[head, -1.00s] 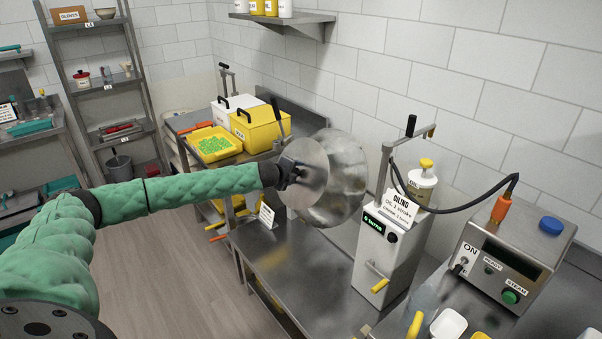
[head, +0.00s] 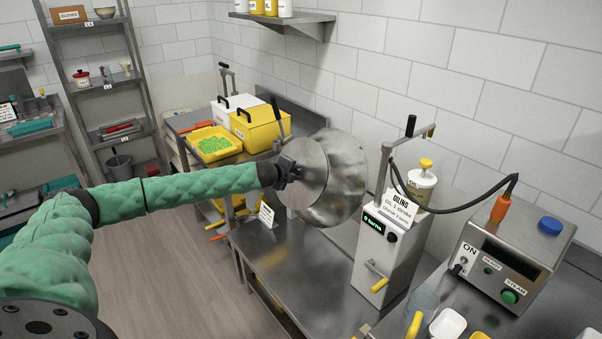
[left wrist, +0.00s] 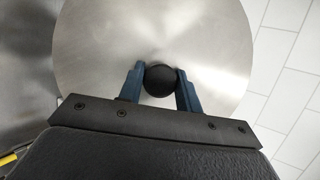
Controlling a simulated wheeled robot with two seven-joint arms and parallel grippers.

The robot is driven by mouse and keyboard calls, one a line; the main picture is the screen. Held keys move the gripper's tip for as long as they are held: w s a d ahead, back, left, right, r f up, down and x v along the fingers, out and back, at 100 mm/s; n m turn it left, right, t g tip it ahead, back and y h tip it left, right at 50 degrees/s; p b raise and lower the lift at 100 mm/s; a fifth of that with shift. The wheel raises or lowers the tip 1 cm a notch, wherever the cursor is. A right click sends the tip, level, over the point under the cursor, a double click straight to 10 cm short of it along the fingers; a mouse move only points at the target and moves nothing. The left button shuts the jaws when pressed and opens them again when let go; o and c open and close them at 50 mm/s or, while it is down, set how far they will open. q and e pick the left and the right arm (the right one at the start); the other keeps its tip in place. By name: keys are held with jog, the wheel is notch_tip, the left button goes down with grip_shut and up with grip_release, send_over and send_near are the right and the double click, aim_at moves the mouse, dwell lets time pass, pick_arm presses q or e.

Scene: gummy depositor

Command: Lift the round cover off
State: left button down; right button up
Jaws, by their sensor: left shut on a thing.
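The round cover (head: 303,190) is a flat brushed-metal disc, tilted nearly upright in the head view. It also fills much of the left wrist view (left wrist: 120,45), with a black round knob (left wrist: 160,80) at its middle. My left gripper (head: 287,170) is shut on the knob, its two blue fingers (left wrist: 160,88) on either side of it. Behind the cover is a large shiny metal drum (head: 345,180), whose opening is mostly hidden by the cover. I cannot tell whether the cover touches the drum. My right gripper is not in view.
A metal bench (head: 290,270) lies below. To the right stands the oiling machine (head: 385,245) with a pump lever. Behind left are a yellow box (head: 257,128) and a yellow tray of green pieces (head: 215,145). The floor (head: 165,250) at left is clear.

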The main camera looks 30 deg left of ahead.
pick_arm(q)
jog(key=shift+s+a+r+p, duration=0.25)
jog(key=shift+s+r+p, duration=0.1)
jog(key=shift+s+r, duration=0.25)
jog(key=shift+f, duration=0.1)
jog(key=s, duration=0.1)
jog(key=s+a+r+p, duration=0.1)
jog(key=s+r+p, duration=0.1)
jog(key=s, duration=0.1)
jog(key=shift+s+a+r, duration=0.1)
jog(key=shift+a+r, duration=0.15)
jog(key=shift+a, duration=0.05)
dwell(0.4)
jog(key=c, duration=1.8)
grip_release()
jog(key=c, duration=0.4)
jog(key=shift+f, duration=0.1)
